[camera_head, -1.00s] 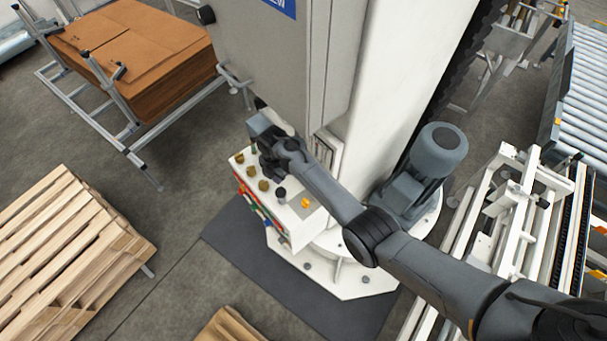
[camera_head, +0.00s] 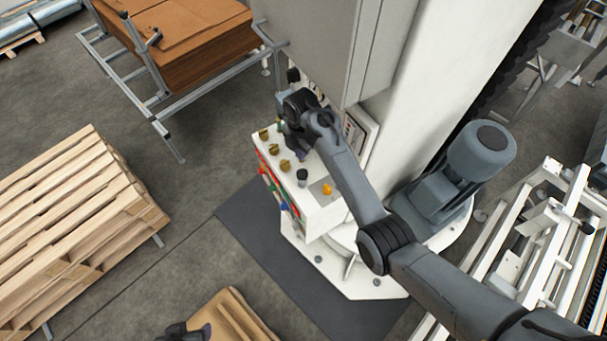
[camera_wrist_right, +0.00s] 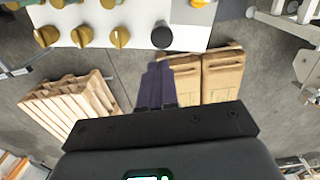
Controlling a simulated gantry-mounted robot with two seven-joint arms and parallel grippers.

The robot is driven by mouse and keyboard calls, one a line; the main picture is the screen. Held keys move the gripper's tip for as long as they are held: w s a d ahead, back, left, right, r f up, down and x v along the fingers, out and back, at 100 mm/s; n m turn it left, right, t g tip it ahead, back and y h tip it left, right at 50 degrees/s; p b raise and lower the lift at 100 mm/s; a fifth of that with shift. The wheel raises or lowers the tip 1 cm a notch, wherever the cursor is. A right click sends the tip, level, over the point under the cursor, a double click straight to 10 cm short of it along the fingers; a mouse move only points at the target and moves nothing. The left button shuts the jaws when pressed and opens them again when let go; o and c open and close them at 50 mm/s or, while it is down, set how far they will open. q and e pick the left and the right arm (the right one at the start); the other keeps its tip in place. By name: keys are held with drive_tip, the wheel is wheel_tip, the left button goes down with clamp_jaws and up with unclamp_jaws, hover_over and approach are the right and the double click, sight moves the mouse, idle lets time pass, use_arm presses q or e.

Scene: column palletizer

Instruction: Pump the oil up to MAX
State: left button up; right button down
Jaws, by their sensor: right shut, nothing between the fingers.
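A white control box (camera_head: 325,211) stands at the foot of the white column. Its top carries several brass knobs (camera_head: 285,166), a black round knob (camera_head: 302,175) and a yellow-orange part (camera_head: 327,190). The black knob also shows in the right wrist view (camera_wrist_right: 161,38). No oil level or MAX mark can be read. My right gripper (camera_head: 301,155) is over the back of the box top. Its fingers (camera_wrist_right: 157,68) are together and empty in the wrist view, apart from the knobs. A dark tip with purple at the bottom edge appears to be my left gripper (camera_head: 190,333); its jaws are unclear.
A grey cabinet (camera_head: 325,35) hangs close above the box. A grey motor (camera_head: 478,150) stands right of the column. Wooden pallets (camera_head: 70,215) lie at left, and brown sheets (camera_head: 190,40) sit on a metal frame behind. Dark mat (camera_head: 245,225) and bare floor lie before the box.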

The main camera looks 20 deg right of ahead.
sight(303, 174)
use_arm(q)
drive_tip(key=shift+d+f+b, duration=0.15)
drive_tip(key=shift+f+b, duration=0.35)
drive_tip(key=shift+f, duration=0.45)
use_arm(e)
drive_tip(key=shift+s+d+r, duration=0.2)
drive_tip(key=shift+r, duration=0.1)
wheel_tip(303, 174, down, 8)
drive_tip(key=shift+f+p, duration=0.25)
drive_tip(key=shift+p, duration=0.2)
drive_tip(key=shift+f, duration=0.6)
use_arm(q)
drive_tip(key=shift+r, duration=0.45)
use_arm(e)
drive_tip(key=shift+f, duration=0.15)
